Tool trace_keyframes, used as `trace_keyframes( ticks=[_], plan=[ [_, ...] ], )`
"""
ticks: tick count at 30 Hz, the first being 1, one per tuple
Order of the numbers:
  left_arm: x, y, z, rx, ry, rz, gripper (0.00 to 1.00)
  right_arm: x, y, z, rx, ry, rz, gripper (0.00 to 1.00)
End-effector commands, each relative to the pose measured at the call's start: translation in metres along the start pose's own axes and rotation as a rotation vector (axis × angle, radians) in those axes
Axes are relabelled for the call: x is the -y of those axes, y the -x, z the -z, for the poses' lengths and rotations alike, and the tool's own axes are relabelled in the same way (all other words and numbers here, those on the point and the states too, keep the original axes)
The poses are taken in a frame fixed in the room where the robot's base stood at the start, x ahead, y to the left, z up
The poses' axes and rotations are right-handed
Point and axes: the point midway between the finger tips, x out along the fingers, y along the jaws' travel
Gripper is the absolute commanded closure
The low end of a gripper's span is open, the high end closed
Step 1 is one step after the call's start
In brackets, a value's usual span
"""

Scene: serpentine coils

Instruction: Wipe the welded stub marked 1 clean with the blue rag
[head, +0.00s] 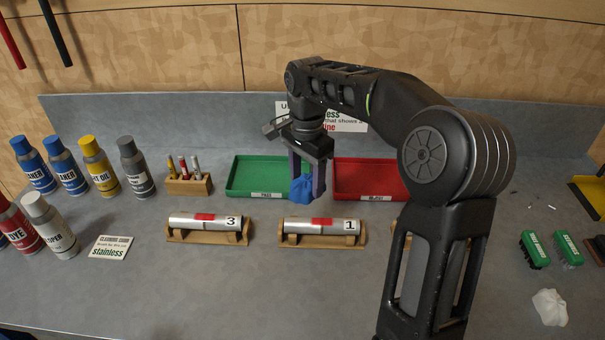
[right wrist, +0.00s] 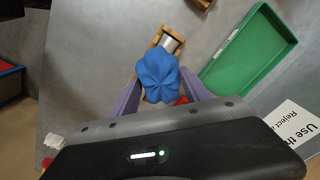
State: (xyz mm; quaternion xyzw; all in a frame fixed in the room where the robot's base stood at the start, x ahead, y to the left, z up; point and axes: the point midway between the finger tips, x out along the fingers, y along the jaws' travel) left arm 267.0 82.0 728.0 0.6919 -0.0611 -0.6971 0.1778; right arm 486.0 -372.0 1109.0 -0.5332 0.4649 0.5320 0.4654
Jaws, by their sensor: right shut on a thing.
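My right gripper (head: 308,178) is shut on the blue rag (head: 302,188), a bunched cloth, and holds it above and behind the stub marked 1. The rag also shows in the right wrist view (right wrist: 158,78) between the two fingers. The stub marked 1 (head: 298,226) is a silver cylinder with a red band, lying in a wooden cradle (head: 320,242) at the middle of the bench. In the head view the rag appears apart from the stub. My left gripper is not in view.
A second stub marked 3 (head: 192,221) lies in a cradle to the left. A green tray (head: 235,178) and a red tray (head: 372,170) stand behind. Several spray cans (head: 98,165) stand at left. Green brushes (head: 535,250) and a white crumpled cloth (head: 550,307) lie at right.

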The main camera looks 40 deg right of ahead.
Motion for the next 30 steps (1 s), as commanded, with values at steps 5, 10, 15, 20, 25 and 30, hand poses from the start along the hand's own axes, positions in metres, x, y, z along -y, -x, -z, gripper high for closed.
trace_keyframes(
  ticks=[5, 10, 15, 20, 25, 30],
  plan=[
    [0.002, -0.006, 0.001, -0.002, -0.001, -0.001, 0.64, 0.000, -0.008, 0.000, 0.000, 0.000, 0.000, 0.77],
    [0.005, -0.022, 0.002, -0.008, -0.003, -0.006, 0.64, 0.000, -0.029, 0.000, 0.000, 0.000, 0.000, 0.77],
    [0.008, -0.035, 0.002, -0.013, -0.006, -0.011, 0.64, 0.000, -0.047, -0.001, 0.001, 0.001, -0.001, 0.77],
    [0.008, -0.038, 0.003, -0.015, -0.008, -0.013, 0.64, 0.000, -0.051, -0.001, 0.000, 0.001, 0.000, 0.77],
    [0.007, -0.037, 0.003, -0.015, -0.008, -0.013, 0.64, 0.000, -0.050, 0.000, 0.000, 0.000, 0.000, 0.77],
    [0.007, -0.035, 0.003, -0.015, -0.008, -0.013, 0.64, 0.001, -0.048, -0.002, 0.000, 0.006, 0.002, 0.77]
  ],
)
